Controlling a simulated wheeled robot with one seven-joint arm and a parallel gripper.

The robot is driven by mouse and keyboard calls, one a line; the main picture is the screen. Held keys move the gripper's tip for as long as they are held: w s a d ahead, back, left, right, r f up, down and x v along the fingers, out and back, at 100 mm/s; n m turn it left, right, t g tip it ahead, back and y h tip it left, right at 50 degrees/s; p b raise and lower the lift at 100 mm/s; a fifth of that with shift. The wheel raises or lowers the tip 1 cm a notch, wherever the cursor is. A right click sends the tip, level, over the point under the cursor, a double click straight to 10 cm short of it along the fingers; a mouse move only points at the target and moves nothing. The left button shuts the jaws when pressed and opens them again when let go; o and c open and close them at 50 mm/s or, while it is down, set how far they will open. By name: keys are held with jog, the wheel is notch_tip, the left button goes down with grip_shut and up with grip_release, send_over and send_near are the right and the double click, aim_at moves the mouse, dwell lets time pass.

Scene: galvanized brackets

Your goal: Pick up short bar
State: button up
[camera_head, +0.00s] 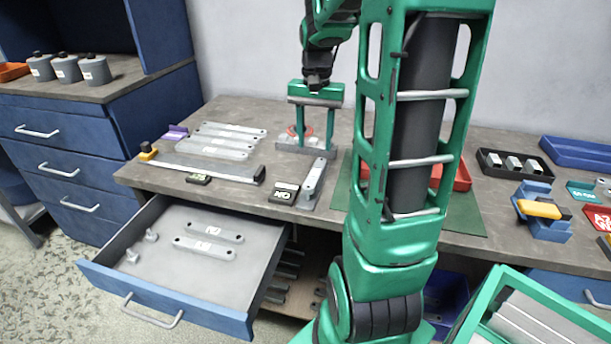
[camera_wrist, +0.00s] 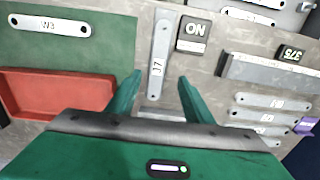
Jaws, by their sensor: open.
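My gripper (camera_head: 316,140) is open and points down over the back middle of the table; it also shows in the wrist view (camera_wrist: 159,82), its fingers apart with nothing held. A light grey bar marked J7 (camera_wrist: 160,45) lies flat on the table ahead of the fingertips; in the head view this bar (camera_head: 314,182) lies in front of my gripper. Several grey bars (camera_head: 225,142) lie side by side at the table's left. Two grey bars (camera_head: 205,248) lie in the open drawer. A bar marked W3 (camera_wrist: 48,24) lies on the green mat. I cannot tell which is the short bar.
A black label block (camera_head: 284,192) sits close beside the J7 bar. A long steel rule (camera_head: 205,168) lies left of it. The blue drawer (camera_head: 165,290) stands open below the table's front edge.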

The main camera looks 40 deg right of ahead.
send_over(316, 172)
jog(key=f, duration=0.4)
jog(key=shift+s+f, duration=0.2)
jog(key=shift+f, duration=0.2)
jog(key=shift+w+f, duration=0.2)
jog(key=shift+f, duration=2.35)
grip_shut()
